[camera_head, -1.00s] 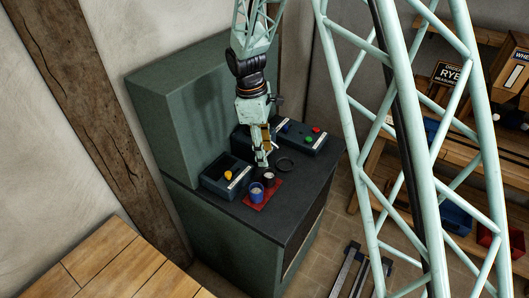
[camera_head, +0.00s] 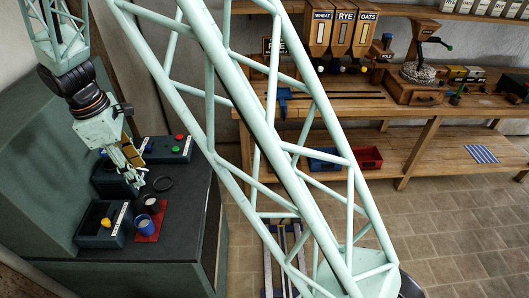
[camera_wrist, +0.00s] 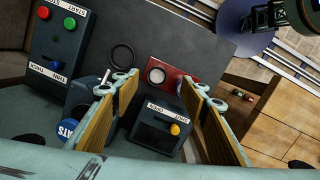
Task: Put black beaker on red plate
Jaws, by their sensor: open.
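The red plate (camera_head: 155,225) lies on the dark cabinet top in the head view and shows in the wrist view (camera_wrist: 180,67). The black beaker (camera_head: 151,204), with pale contents, stands upright at the plate's back end; I cannot tell whether it rests fully on the plate. It also shows in the wrist view (camera_wrist: 156,76). A blue beaker (camera_head: 142,224) stands at the plate's front left side. My gripper (camera_head: 139,184) is open and empty, just above and behind the black beaker. In the wrist view its fingers (camera_wrist: 165,85) are spread wide, with the black beaker between them.
A dark box with a yellow knob (camera_head: 106,222) stands left of the plate. A box with red and green buttons (camera_head: 172,148) is behind. A black ring (camera_head: 163,184) lies flat near the gripper. The cabinet top (camera_head: 190,220) is clear to the right.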

